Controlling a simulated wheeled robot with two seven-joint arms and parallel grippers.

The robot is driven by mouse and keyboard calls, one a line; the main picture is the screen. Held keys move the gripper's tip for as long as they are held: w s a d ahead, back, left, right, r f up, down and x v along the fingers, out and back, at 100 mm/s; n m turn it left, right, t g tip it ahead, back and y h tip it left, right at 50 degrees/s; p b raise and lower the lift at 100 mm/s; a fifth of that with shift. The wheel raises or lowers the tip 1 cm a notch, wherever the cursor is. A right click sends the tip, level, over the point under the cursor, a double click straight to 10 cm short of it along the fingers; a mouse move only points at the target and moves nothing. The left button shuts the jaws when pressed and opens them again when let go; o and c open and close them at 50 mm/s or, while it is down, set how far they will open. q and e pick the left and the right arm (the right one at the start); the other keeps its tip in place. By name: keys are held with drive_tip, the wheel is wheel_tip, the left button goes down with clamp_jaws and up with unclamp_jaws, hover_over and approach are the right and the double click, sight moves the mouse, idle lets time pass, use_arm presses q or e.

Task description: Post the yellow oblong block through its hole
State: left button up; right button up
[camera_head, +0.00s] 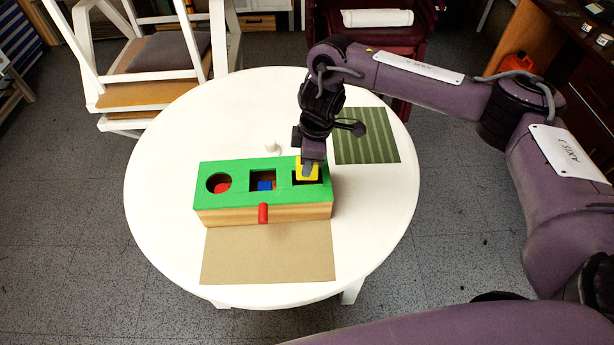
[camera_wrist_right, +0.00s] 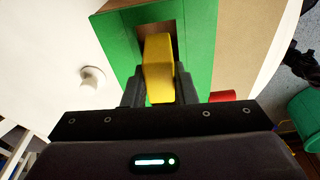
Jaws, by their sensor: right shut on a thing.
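The yellow oblong block (camera_head: 307,171) is at the rightmost hole of the box with a green top (camera_head: 236,192). My right gripper (camera_head: 309,165) is shut on it from above. In the right wrist view the yellow block (camera_wrist_right: 158,68) stands between the two fingers (camera_wrist_right: 158,88), over the rectangular hole (camera_wrist_right: 172,34). Its lower end seems to be at or in the opening; the exact depth is hidden. A red piece (camera_head: 222,187) shows in the round left hole and a blue piece (camera_head: 264,186) in the middle hole. My left gripper is not in view.
The box stands on a round white table (camera_head: 160,150) with a red peg (camera_head: 263,213) on its front. A brown mat (camera_head: 267,255) lies in front, a striped green mat (camera_head: 367,137) behind right. A small white knob (camera_head: 271,147) stands behind the box.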

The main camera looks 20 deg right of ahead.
idle(0.4)
drive_tip(key=o, duration=1.1)
drive_tip(key=shift+c, duration=0.2)
drive_tip(key=shift+r, duration=0.3)
drive_tip(key=r, duration=0.4)
drive_tip(key=d+r, duration=0.1)
drive_tip(key=r, duration=0.2)
drive_tip(key=shift+s+p, duration=0.2)
drive_tip(key=shift+p, duration=0.15)
